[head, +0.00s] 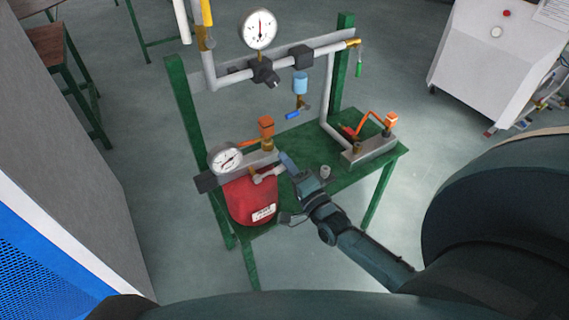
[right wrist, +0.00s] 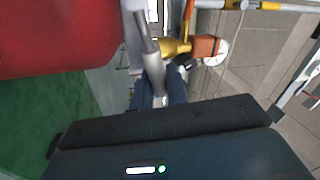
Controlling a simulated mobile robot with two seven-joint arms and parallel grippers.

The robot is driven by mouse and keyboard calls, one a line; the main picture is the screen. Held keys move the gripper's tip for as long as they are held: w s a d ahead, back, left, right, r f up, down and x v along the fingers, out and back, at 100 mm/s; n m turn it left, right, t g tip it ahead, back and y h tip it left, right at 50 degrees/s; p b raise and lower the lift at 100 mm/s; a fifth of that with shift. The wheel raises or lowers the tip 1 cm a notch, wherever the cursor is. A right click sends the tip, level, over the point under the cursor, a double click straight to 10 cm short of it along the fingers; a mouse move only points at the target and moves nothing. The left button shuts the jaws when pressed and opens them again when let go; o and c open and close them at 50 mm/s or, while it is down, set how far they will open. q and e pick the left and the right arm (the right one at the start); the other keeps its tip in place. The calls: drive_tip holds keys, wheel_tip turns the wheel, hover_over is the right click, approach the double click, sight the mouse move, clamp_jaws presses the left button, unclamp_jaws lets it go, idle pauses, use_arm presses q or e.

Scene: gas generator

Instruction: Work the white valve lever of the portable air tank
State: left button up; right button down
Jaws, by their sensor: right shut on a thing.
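The portable air tank (head: 252,203) is a red tank on the green stand, with a round gauge (head: 225,159) and an orange-topped brass fitting (head: 266,127) above it. Its pale valve lever (head: 268,175) sticks out on the right side, towards my right gripper (head: 283,170). In the right wrist view the tank (right wrist: 70,35) fills the upper left. There the grey-white lever (right wrist: 152,62) runs down between the two dark fingers of my right gripper (right wrist: 158,92), which is shut on it. The fingertips partly hide the lever. My left gripper is not in view.
The green stand (head: 335,172) carries pipes, a second gauge (head: 259,29), a blue-handled valve (head: 299,85) and an orange valve (head: 391,119) on the right. A grey cabinet stands at the left and a white machine (head: 490,60) at the upper right.

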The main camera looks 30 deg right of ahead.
drive_tip(key=shift+d+f+m+h+b, duration=0.1)
drive_tip(key=shift+f+m+h+b, duration=0.2)
drive_tip(key=shift+f+m+b, duration=0.7)
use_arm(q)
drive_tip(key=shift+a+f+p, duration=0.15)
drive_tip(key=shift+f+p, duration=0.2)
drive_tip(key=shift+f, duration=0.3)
use_arm(e)
drive_tip(key=shift+r+m, duration=0.1)
drive_tip(key=shift+m, duration=0.5)
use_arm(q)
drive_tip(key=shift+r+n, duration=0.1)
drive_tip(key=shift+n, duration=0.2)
use_arm(e)
drive_tip(key=c, duration=1.4)
unclamp_jaws()
drive_tip(key=shift+c, duration=0.2)
use_arm(q)
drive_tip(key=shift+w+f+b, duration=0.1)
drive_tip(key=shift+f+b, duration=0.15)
drive_tip(key=shift+b, duration=0.35)
use_arm(e)
drive_tip(key=s+f, duration=0.2)
drive_tip(key=s, duration=1.1)
drive_tip(key=shift+f, duration=0.3)
